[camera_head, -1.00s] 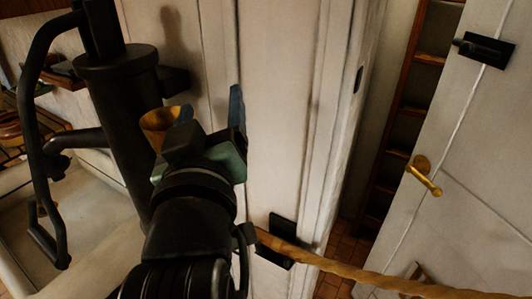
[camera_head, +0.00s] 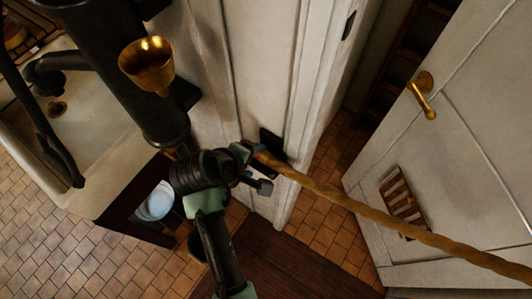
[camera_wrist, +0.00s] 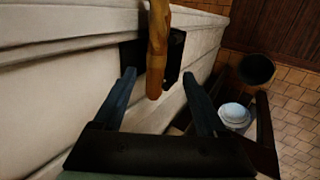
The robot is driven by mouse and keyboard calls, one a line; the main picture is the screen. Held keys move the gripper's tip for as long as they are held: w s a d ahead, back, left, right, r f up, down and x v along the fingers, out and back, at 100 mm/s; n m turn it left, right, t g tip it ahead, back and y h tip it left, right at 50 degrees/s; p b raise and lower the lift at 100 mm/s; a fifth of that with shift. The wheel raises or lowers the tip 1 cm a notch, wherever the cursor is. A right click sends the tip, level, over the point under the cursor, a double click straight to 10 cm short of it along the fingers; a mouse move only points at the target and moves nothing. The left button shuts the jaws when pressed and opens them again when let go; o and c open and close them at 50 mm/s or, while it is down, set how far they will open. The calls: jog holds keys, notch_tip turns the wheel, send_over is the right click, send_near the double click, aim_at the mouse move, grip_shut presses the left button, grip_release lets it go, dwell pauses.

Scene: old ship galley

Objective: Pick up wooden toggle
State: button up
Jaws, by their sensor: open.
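The wooden toggle (camera_wrist: 154,78) is a tan-brown peg at the near end of a twisted rope (camera_head: 370,212). In the wrist view it hangs in front of a dark plate (camera_wrist: 175,58) on the pale wall panel. In the head view the toggle (camera_head: 268,159) is beside that plate, partly hidden by my gripper. My gripper (camera_wrist: 160,79) is open, with one blue-grey finger on each side of the toggle's lower end and visible gaps to both. How far the toggle reaches in depth between the fingers I cannot tell. My gripper also shows in the head view (camera_head: 256,167).
The rope runs right across a white door (camera_head: 470,150) with a brass handle (camera_head: 425,95). A sink counter (camera_head: 100,150) and a white bucket (camera_head: 157,201) are at left. A brass cup-like piece (camera_head: 147,66) is above my arm. Tiled floor lies below.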

aim_at(262, 157)
jog(key=shift+w+d+f+p, duration=0.35)
jog(key=shift+w+f+p, duration=0.05)
jog(key=shift+w+f, duration=0.2)
jog(key=shift+p+x, duration=0.5)
jog(key=shift+x, duration=1.5)
jog(key=shift+c, duration=0.2)
grip_shut()
